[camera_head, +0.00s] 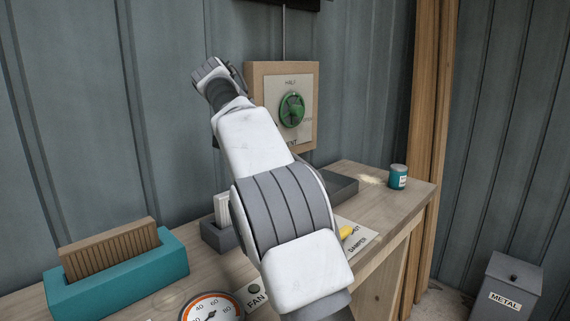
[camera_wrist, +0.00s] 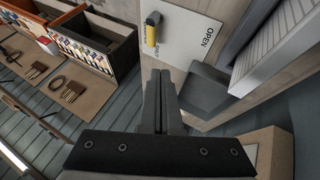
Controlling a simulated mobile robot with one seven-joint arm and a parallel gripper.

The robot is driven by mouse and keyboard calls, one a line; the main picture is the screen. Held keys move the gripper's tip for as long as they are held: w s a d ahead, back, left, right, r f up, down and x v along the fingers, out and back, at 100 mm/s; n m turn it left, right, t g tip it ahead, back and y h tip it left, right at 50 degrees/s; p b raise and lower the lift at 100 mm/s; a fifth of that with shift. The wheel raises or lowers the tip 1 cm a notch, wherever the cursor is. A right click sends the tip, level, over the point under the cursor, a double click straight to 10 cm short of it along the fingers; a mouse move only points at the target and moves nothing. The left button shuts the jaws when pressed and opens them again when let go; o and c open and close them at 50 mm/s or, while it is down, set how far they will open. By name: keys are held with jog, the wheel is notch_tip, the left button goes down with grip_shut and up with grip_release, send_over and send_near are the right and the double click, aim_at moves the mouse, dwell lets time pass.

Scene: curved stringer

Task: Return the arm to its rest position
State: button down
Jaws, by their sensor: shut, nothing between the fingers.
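My arm reaches up and away from the camera across the middle of the head view, its wrist end in front of the grey-green wall, left of the green wheel (camera_head: 291,109). My gripper (camera_wrist: 161,74) shows in the wrist view with its two fingers together and nothing between them. In the head view the wrist end hides the fingers. The yellow damper handle (camera_wrist: 153,27) on its white plate shows beyond the fingertips in the wrist view, apart from them. It also shows in the head view (camera_head: 346,232), partly hidden by my arm.
The wooden bench (camera_head: 399,207) carries a teal box (camera_head: 120,285) with a brown ribbed block, a round gauge (camera_head: 212,309), a grey tray (camera_head: 341,186) and a small teal tin (camera_head: 398,177). A grey METAL bin (camera_head: 507,284) stands right. The wall above the bench's left is clear.

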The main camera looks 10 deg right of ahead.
jog(key=s+d+f+n+t+y+b, duration=0.2)
jog(key=s+d+n+y, duration=0.4)
jog(key=s, duration=0.7)
jog(key=s+a+f+n+t+y+b, duration=0.1)
jog(key=s+a+f+n+t+b, duration=0.1)
jog(key=s+f, duration=1.3)
jog(key=s+n+t, duration=0.1)
jog(key=s+t, duration=0.1)
jog(key=s, duration=0.1)
jog(key=shift+a+f+n, duration=0.15)
jog(key=shift+n, duration=0.15)
